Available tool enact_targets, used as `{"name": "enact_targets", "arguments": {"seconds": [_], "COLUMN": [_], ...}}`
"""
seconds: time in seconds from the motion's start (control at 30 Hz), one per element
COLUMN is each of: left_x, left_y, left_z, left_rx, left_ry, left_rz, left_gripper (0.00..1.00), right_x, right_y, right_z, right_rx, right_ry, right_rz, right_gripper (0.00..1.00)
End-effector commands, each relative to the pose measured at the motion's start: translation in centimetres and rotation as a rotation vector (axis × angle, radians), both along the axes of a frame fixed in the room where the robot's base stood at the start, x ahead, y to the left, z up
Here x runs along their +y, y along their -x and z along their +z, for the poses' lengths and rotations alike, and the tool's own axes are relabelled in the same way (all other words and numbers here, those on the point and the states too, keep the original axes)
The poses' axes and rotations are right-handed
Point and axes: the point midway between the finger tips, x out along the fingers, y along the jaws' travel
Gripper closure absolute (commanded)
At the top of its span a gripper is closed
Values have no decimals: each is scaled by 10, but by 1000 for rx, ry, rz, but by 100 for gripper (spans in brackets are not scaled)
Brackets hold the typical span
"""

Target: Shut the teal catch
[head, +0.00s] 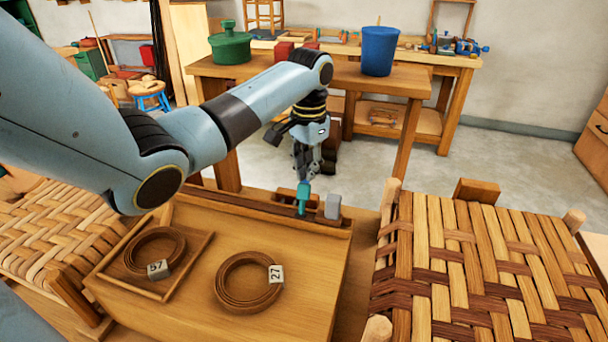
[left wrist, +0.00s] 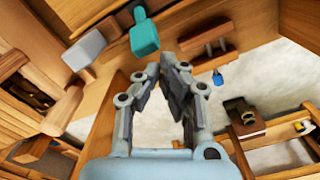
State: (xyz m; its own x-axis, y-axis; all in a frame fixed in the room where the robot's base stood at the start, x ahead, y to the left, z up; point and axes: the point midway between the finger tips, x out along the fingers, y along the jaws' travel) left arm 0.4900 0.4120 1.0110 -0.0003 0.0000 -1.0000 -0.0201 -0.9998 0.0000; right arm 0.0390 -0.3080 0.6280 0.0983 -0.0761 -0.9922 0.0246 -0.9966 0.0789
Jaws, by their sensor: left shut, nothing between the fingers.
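The teal catch (head: 303,196) stands at the far edge of the wooden bench top, beside a grey block (head: 332,206). In the left wrist view the teal catch (left wrist: 144,36) shows as a wide block with a narrower stem, and the grey block (left wrist: 85,48) is to its left. My left gripper (head: 308,174) points down just above and behind the teal catch, shut and empty. In the left wrist view its fingertips (left wrist: 169,65) come together just below and right of the catch. I cannot tell whether they touch it. My right gripper is not in view.
Two bark coils, tagged 57 (head: 155,250) and 27 (head: 247,283), lie on the bench top (head: 190,305). A woven seat (head: 480,260) stands at right. Behind is a table with a green pot (head: 231,46) and blue bucket (head: 379,52). Floor shows between bench and table.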

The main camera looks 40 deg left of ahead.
Motion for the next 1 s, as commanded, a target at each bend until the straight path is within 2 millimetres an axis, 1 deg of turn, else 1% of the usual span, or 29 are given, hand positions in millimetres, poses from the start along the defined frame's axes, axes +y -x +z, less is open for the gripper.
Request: {"name": "enact_targets", "arguments": {"seconds": [0.33, 0.73, 1.0], "left_x": [0, 0, 0], "left_y": [0, 0, 0], "left_z": [-2, -22, -22], "left_rx": [0, 0, 0], "left_ry": [0, 0, 0], "left_rz": [0, 0, 0], "left_gripper": [100, 100, 100], "right_x": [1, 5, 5], "right_y": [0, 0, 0], "right_z": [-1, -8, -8], "right_rx": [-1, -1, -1], "right_ry": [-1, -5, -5], "right_rz": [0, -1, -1], "right_gripper": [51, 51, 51]}}
